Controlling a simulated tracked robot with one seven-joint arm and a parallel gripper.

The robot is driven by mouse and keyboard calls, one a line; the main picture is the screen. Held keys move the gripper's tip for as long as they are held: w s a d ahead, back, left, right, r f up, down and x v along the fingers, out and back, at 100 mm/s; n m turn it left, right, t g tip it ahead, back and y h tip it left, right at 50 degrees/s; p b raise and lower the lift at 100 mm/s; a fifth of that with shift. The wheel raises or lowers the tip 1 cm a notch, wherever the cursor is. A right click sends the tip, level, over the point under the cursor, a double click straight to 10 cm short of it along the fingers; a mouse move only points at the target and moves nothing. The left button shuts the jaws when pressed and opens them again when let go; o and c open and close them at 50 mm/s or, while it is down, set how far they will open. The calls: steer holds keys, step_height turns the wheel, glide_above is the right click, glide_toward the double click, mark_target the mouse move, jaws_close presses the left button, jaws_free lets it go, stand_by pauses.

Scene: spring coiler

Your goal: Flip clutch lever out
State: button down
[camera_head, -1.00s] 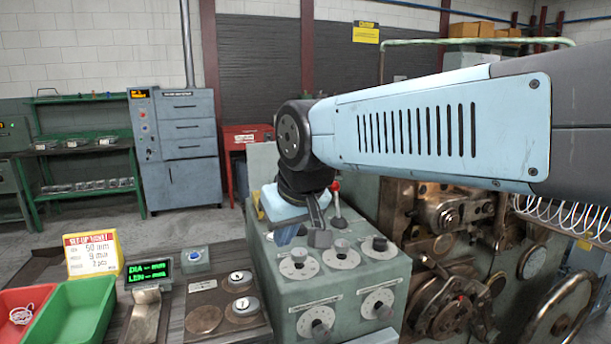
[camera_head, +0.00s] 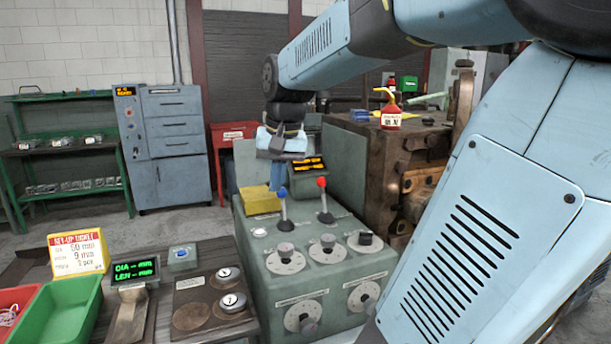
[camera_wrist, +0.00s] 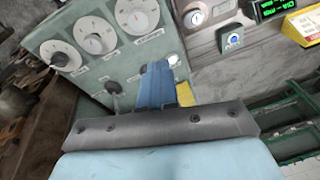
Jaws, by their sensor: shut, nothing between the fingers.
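Two levers stand on top of the grey-green control box: one with a blue knob (camera_head: 282,192) and one with a red knob (camera_head: 322,182). I cannot read which is the clutch lever. My gripper (camera_head: 276,186) points down over the box's back left, its blue fingers shut and empty. In the head view the fingers are right by the blue knob; I cannot tell whether they touch it. In the wrist view the shut fingers (camera_wrist: 157,82) hang over the box top (camera_wrist: 75,20), hiding part of it.
Several dials (camera_head: 328,247) line the box's front edge. A yellow object (camera_head: 259,201) lies at its back left. A red oil can (camera_head: 390,112) stands on the brown machine to the right. The green tray (camera_head: 65,315) and readout (camera_head: 135,270) are at left.

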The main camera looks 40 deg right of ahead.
steer(key=w+d+m+g+h, duration=0.2)
steer(key=w+d+m+g, duration=0.2)
steer(key=w+d+m, duration=0.3)
steer(key=w+d+m+g+h, duration=0.2)
steer(key=w+d+m+g, duration=0.3)
steer(key=w+d, duration=0.7)
steer(key=w+f+m, duration=0.1)
steer(key=w+m, duration=0.1)
steer(key=w, duration=0.3)
steer(key=shift+d+m+h, duration=0.3)
steer(key=shift+m, duration=0.1)
glide_toward(323, 193)
steer(key=d+f, duration=0.1)
steer(key=w+d+f, duration=0.1)
steer(key=d+f, duration=0.1)
steer(key=shift+d, duration=0.25)
